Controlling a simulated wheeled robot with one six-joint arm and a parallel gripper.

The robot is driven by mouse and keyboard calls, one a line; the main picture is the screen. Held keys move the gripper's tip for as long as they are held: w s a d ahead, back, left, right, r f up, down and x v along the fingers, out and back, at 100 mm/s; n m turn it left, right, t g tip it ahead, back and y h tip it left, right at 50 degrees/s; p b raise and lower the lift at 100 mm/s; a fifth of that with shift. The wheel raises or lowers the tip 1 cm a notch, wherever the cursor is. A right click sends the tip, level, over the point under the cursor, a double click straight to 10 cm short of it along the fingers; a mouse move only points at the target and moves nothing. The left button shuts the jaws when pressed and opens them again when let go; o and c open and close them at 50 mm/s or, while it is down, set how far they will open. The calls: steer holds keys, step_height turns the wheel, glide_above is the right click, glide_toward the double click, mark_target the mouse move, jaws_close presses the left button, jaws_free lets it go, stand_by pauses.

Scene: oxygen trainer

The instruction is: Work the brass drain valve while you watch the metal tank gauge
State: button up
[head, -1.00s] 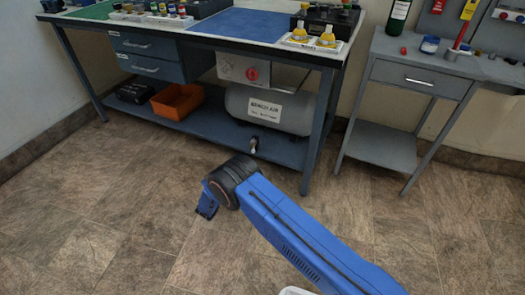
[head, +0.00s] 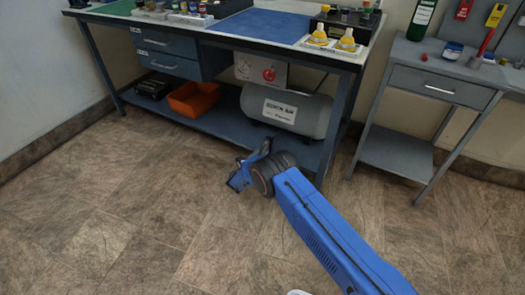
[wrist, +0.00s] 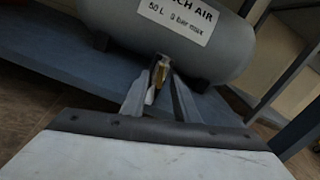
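The grey air tank (head: 285,107) lies on the lower shelf of the workbench and fills the top of the wrist view (wrist: 165,30). The small brass drain valve (wrist: 160,74) hangs under the tank's front, with a pale lever pointing down. My gripper (wrist: 160,82) reaches toward it, one grey finger on each side of the valve. A gap shows between the fingers, and I cannot tell whether they touch it. In the head view my gripper (head: 258,160) is in front of the shelf edge and hides the valve. I cannot make out a metal tank gauge in either view.
A panel with a red knob (head: 268,75) stands behind the tank. An orange bin (head: 195,98) sits on the shelf to its left. A bench leg (head: 332,120) rises to the right of the tank. The floor in front is clear.

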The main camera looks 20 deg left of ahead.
steer(key=shift+w+d, duration=0.1)
steer(key=shift+w, duration=0.5)
jaws_close()
steer(key=shift+m, duration=1.7)
jaws_free()
